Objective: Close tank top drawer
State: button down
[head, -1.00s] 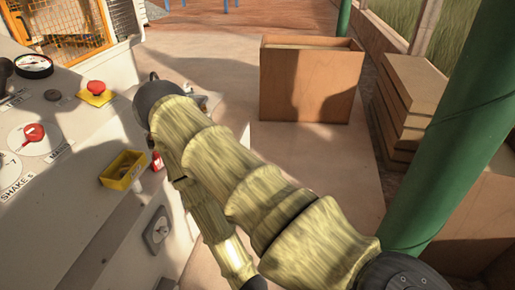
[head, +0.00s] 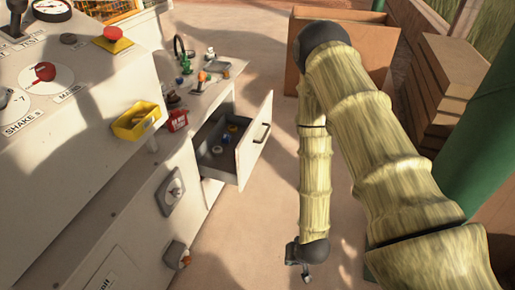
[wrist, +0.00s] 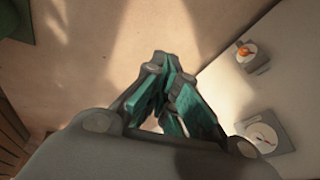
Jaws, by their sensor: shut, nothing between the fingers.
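The tank top drawer (head: 246,152) is pulled out of the white cabinet in the head view, to the right of the console. It has a dark handle (head: 262,133) on its front, and small items including a blue one lie inside. My gripper (head: 306,277) hangs at the end of my arm, below and to the right of the drawer, apart from it. In the wrist view my gripper (wrist: 160,62) shows its teal fingers brought together with nothing between them, over the floor. The drawer is not visible in the wrist view.
The white console (head: 110,160) fills the left, with a yellow bin (head: 136,121) and a red button (head: 113,35). A sink worktop (head: 205,75) sits above the drawer. A wooden box (head: 368,45) and stacked boards (head: 445,85) stand behind my arm. Floor (head: 250,240) is clear between cabinet and gripper.

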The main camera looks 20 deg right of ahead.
jog(key=w+f+m+t+b, duration=0.25)
jog(key=w+b, duration=0.35)
jog(key=w, duration=0.5)
jog(key=m+t+y+b, duration=0.3)
jog(key=m+t+b, duration=0.7)
jog(key=b, duration=1.4)
send_near(249, 131)
jog(key=w+f+t, duration=0.1)
jog(key=w, duration=0.3)
jog(key=shift+w+a+n, duration=0.1)
jog(key=shift+a+n, duration=0.25)
jog(key=shift+a, duration=0.25)
